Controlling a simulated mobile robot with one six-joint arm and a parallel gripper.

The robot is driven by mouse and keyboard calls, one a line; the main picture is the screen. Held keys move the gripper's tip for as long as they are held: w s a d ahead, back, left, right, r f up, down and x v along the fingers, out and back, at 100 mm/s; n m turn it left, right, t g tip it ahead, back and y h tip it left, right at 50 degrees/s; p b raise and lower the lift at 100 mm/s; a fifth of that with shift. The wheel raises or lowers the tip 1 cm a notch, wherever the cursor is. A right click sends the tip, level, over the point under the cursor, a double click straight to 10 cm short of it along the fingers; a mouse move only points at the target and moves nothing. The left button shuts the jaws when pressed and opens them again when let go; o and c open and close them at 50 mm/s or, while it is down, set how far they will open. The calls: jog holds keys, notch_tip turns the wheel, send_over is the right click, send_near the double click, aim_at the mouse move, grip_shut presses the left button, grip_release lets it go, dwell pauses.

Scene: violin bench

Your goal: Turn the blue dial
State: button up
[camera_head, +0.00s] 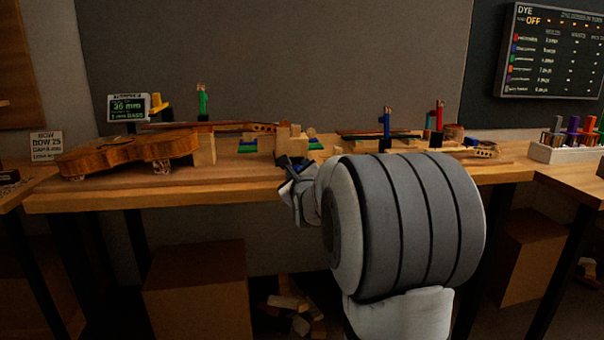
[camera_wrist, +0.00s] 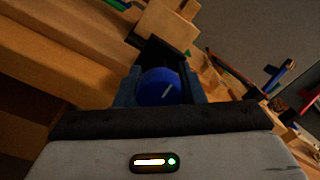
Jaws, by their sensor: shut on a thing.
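The dial cannot be made out there. A light wooden block (camera_wrist: 165,27) stands just beyond the dial in the wrist view.
A violin (camera_head: 125,152) lies on the workbench (camera_head: 230,192) to the left. Green, blue and red upright pieces stand along the back, the blue one (camera_head: 387,124) right of my gripper. A rack (camera_head: 560,154) of coloured items stands far right. The bench front is mostly clear.

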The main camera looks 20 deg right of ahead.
jog(key=shift+f, duration=0.2)
jog(key=o, duration=1)
jog(key=shift+r, duration=0.15)
jog(key=shift+p+v, duration=0.65)
jog(key=shift+v, duration=3.25)
jog(key=shift+r, duration=0.1)
